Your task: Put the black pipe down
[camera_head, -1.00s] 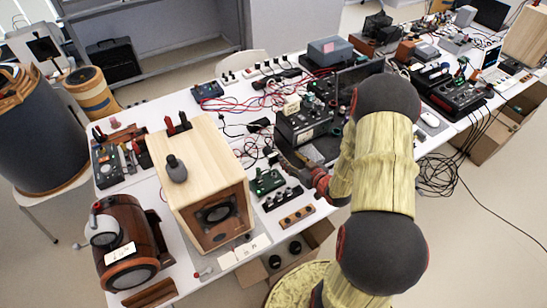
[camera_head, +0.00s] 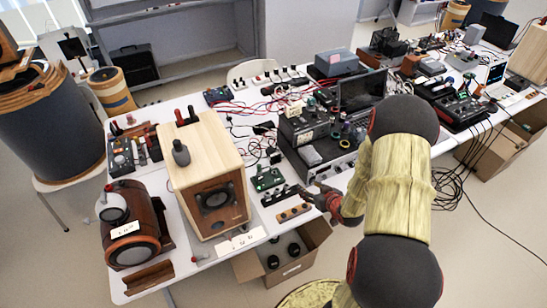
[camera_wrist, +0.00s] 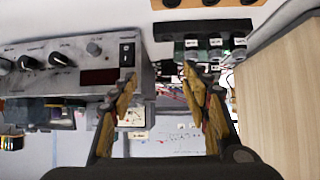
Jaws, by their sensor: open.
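My gripper (camera_head: 325,197) is open beside the table's front edge, right of the wooden speaker. In the wrist view its fingers (camera_wrist: 160,98) stand apart, with nothing clearly held between them. I cannot pick out a black pipe with certainty. A short dark upright piece (camera_head: 181,153) with a rounded end stands on top of the wooden speaker (camera_head: 208,150), away from my gripper. Small dark parts lie near my gripper in the head view, too small to identify.
An instrument with knobs (camera_wrist: 75,62) is close on the left of the wrist view, and the speaker's wooden side (camera_wrist: 285,100) is on the right. An open cardboard box (camera_head: 290,270) is below the table edge.

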